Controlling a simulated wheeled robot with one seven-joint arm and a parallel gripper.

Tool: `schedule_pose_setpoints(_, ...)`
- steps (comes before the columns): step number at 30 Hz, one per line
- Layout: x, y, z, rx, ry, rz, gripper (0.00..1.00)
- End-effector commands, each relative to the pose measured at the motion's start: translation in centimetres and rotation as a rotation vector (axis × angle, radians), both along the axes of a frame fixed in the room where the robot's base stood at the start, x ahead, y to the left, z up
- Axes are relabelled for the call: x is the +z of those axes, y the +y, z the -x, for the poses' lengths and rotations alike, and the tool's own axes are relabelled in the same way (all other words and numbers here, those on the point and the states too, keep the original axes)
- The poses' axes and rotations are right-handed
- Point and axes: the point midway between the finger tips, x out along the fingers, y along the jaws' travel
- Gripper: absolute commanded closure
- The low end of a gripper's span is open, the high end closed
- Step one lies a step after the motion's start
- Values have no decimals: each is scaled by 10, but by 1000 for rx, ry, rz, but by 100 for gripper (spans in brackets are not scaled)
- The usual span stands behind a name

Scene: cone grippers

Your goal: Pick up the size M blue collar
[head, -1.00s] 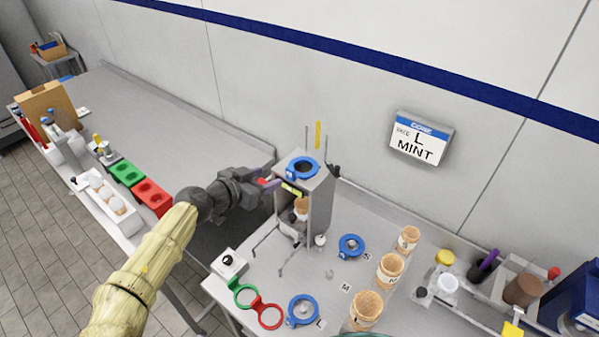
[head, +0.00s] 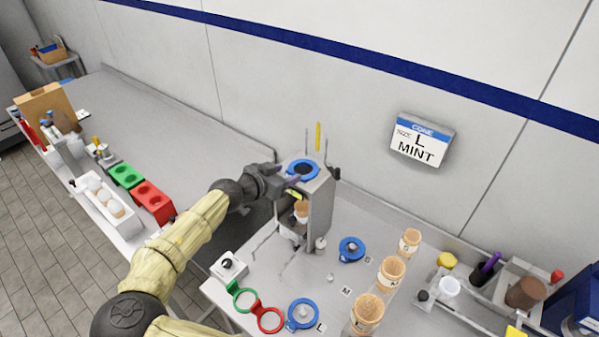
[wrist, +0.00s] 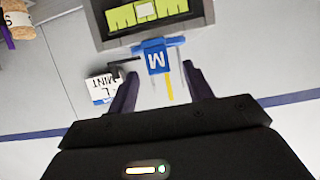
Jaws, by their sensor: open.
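The size M blue collar (head: 303,168) is a ring lying on top of the grey dispenser stand (head: 320,203). In the wrist view its blue tab (wrist: 157,60), marked M, points toward my gripper (wrist: 160,78). My gripper is open, with one dark finger on each side of the tab's line and a gap on both sides. In the head view my gripper (head: 291,181) is at the left edge of the stand's top, close to the collar, and hides its tab.
Two more blue collars, one near the S mark (head: 351,249) and one near the L mark (head: 303,314), lie on the table. Several cones (head: 391,273) stand to the right. A green ring (head: 241,299) and a red ring (head: 270,320) lie in front. A yellow strip (head: 318,136) rises behind the stand.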

Motion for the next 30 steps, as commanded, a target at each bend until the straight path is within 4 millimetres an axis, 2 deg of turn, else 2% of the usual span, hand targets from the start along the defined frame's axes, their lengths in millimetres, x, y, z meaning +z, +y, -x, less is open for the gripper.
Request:
schedule_pose_setpoints(4, -4, -6, -8, 1, 0, 0, 49)
schedule_pose_setpoints(18, -3, -5, -7, 2, 0, -1, 49)
schedule_pose_setpoints(19, -3, -5, -7, 2, 0, -1, 51)
schedule_pose_setpoints(26, -3, -5, -7, 2, 0, -1, 96)
schedule_pose_setpoints(30, -3, -5, -7, 2, 0, -1, 98)
